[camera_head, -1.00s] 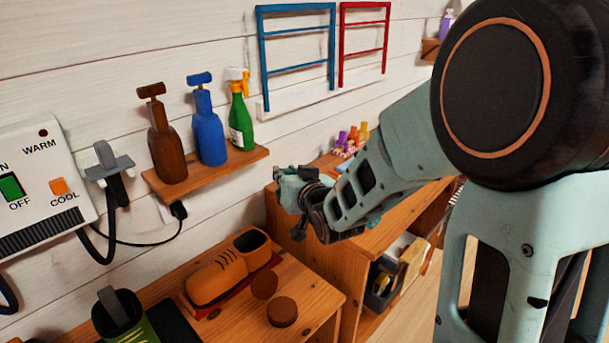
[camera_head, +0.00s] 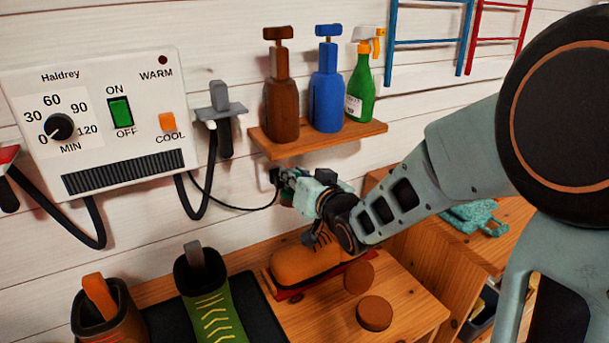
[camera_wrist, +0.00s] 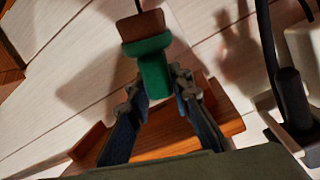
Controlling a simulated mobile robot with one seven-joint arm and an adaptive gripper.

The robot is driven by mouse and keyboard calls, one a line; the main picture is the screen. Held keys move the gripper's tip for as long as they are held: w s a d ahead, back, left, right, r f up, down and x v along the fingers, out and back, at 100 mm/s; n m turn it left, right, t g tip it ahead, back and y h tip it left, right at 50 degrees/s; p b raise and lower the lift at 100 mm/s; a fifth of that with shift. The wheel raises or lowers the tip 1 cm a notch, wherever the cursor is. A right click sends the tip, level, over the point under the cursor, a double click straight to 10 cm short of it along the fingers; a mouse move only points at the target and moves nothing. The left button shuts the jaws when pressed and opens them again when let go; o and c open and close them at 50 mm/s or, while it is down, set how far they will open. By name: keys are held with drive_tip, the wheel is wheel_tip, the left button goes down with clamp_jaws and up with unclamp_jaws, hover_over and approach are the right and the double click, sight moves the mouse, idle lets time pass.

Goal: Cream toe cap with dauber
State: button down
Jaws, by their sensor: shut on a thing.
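The orange-brown shoe (camera_head: 303,262) lies on a red base on the wooden bench, its rounded toe cap toward the left. My gripper (camera_head: 300,190) is above the shoe, close to the wall. In the wrist view my gripper (camera_wrist: 160,95) is shut on the dauber (camera_wrist: 153,72), which has a green handle and a brown block at its end. The dauber is apart from the shoe. Two round brown discs, one (camera_head: 360,278) beside the shoe and one thicker (camera_head: 375,314) nearer, lie on the bench. My wrist hides the shoe's rear part.
A wall shelf (camera_head: 345,137) with brown, blue and green bottles sits just above my gripper. A dryer panel (camera_head: 100,120) with hoses is at left. A green boot (camera_head: 212,305) and brown boot (camera_head: 105,315) stand front left. A cabinet (camera_head: 440,235) is at right.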

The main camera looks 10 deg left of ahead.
sight(292, 193)
drive_tip(key=shift+a+f, duration=0.25)
drive_tip(key=shift+a, duration=0.15)
wheel_tip(292, 193, down, 5)
drive_tip(key=b, duration=0.3)
drive_tip(key=shift+r+b, duration=0.1)
drive_tip(key=shift+b, duration=0.25)
